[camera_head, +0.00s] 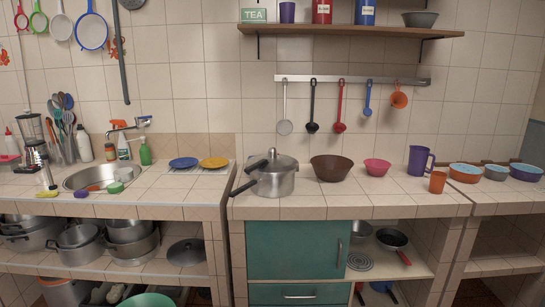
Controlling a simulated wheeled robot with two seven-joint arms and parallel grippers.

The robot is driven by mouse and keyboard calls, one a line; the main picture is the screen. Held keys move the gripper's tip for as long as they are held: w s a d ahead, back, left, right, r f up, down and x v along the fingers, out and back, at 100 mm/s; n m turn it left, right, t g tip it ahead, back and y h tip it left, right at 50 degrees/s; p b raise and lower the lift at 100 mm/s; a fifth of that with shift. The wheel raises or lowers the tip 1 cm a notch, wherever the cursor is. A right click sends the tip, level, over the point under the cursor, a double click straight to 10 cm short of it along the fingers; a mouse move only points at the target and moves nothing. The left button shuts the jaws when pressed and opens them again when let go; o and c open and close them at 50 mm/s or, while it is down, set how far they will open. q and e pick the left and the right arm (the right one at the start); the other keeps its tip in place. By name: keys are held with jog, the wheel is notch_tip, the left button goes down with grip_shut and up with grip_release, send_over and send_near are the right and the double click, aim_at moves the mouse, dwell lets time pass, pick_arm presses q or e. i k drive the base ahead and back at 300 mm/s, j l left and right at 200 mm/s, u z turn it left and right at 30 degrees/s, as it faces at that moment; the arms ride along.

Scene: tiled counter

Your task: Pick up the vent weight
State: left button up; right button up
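A silver pressure cooker (275,184) stands on the middle counter, left of the brown bowl. Its lid is on, and black handles (243,187) point to the left. Neither of my grippers is in view.
A brown bowl (331,168), a pink bowl (377,167), a purple jug (420,160) and an orange cup (437,182) stand to the right. The counter front (350,200) is clear. Utensils hang from a rail (352,80) behind. A sink (95,177) is left.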

aim_at(271, 151)
jog(key=i+u, duration=0.1)
jog(key=u, duration=0.25)
jog(key=i+l+u, duration=0.45)
jog(key=l, duration=0.25)
jog(key=i+l+u, duration=0.25)
jog(key=l, duration=0.2)
